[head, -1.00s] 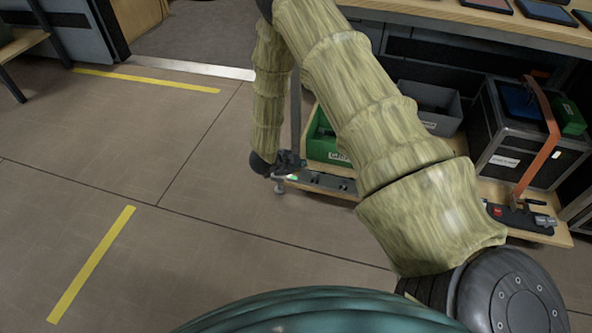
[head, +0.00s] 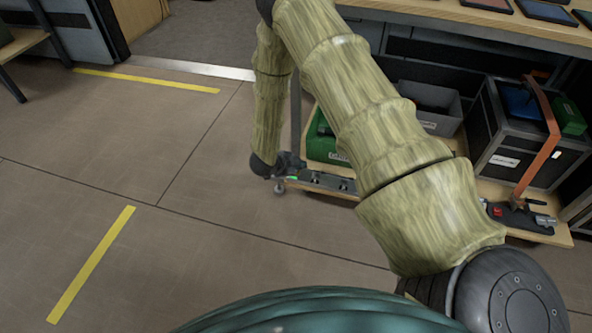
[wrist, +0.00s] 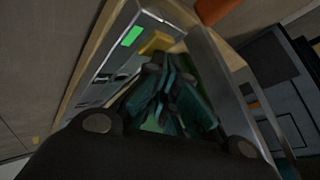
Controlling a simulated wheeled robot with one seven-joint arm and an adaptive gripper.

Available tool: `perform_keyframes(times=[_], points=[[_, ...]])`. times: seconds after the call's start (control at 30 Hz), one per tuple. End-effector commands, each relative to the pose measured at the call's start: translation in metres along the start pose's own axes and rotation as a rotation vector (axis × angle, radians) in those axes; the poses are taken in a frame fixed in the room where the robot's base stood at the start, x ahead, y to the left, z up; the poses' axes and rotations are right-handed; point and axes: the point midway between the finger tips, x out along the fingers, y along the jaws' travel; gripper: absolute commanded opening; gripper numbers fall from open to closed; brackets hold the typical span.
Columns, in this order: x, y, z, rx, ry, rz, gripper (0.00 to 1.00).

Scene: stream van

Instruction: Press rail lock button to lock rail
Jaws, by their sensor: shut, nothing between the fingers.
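A low wooden trolley carries a grey metal rail panel (head: 325,181) along its near edge. In the wrist view the panel (wrist: 105,75) shows a lit green indicator (wrist: 131,36), with a yellow button-like block (wrist: 156,43) beside it. No label on the block is readable. The green light also shows in the head view (head: 294,179). My gripper (wrist: 160,75) is shut and empty, with its teal fingers pointing toward the yellow block. I cannot tell whether the tips touch it. In the head view my gripper (head: 288,166) is small and dark at the panel's left end.
A green crate (head: 322,147) stands on the trolley behind the panel. A grey bin (head: 430,100), a black case (head: 505,140) and an orange upright handle (head: 541,150) are to the right. A worktop overhangs behind. The floor on the left is clear, with yellow tape strips.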

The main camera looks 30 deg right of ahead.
Motion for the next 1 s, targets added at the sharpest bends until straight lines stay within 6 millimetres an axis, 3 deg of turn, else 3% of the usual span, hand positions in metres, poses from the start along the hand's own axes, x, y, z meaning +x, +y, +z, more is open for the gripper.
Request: perform_keyframes(times=[1.0], points=[[-0.013, -0.009, -0.01, 0.0, 0.0, 0.0, 0.0]])
